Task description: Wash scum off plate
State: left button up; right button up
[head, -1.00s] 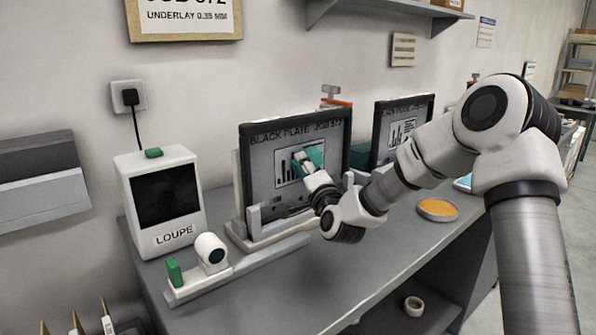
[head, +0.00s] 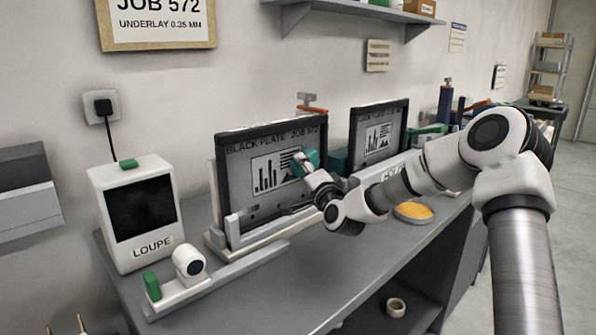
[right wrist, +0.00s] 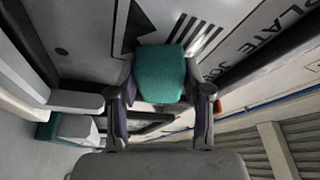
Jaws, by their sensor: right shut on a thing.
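The black plate (head: 240,188) with its printed bar graphic stands upright and slightly tilted back in a light stand on the bench. My right gripper (head: 306,164) is at the plate's right half, shut on a teal pad (head: 313,157). In the right wrist view the teal pad (right wrist: 160,72) sits between the two fingers, against or very close to the plate face (right wrist: 95,45); I cannot tell if it touches. Part of the plate's right side is hidden behind the pad and gripper. My left gripper is not in view.
A second plate (head: 378,133) stands to the right behind my arm. A loupe unit (head: 139,212) and a small white device (head: 188,262) stand at left. A round dish with orange contents (head: 413,211) is near the front edge. The bench front (head: 290,270) is clear.

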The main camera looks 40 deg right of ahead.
aim_at(292, 167)
jog(key=shift+a, duration=0.2)
jog(key=a+b, duration=0.1)
jog(key=a, duration=0.1)
jog(key=shift+s+a+f, duration=0.1)
jog(key=shift+a, duration=0.7)
jog(key=shift+s+a+b, duration=0.1)
jog(key=shift+a+b, duration=0.45)
jog(key=shift+b, duration=0.05)
jog(key=shift+s+a+b, duration=0.1)
jog(key=shift+a+b, duration=0.2)
jog(key=shift+a, duration=0.9)
jog(key=shift+a+b, duration=0.5)
jog(key=shift+a, duration=0.6)
jog(key=shift+s+a, duration=0.1)
jog(key=shift+a, duration=0.8)
jog(key=shift+s+a+b, duration=0.2)
jog(key=shift+a+b, duration=0.4)
jog(key=shift+a, duration=0.85)
jog(key=shift+d, duration=0.15)
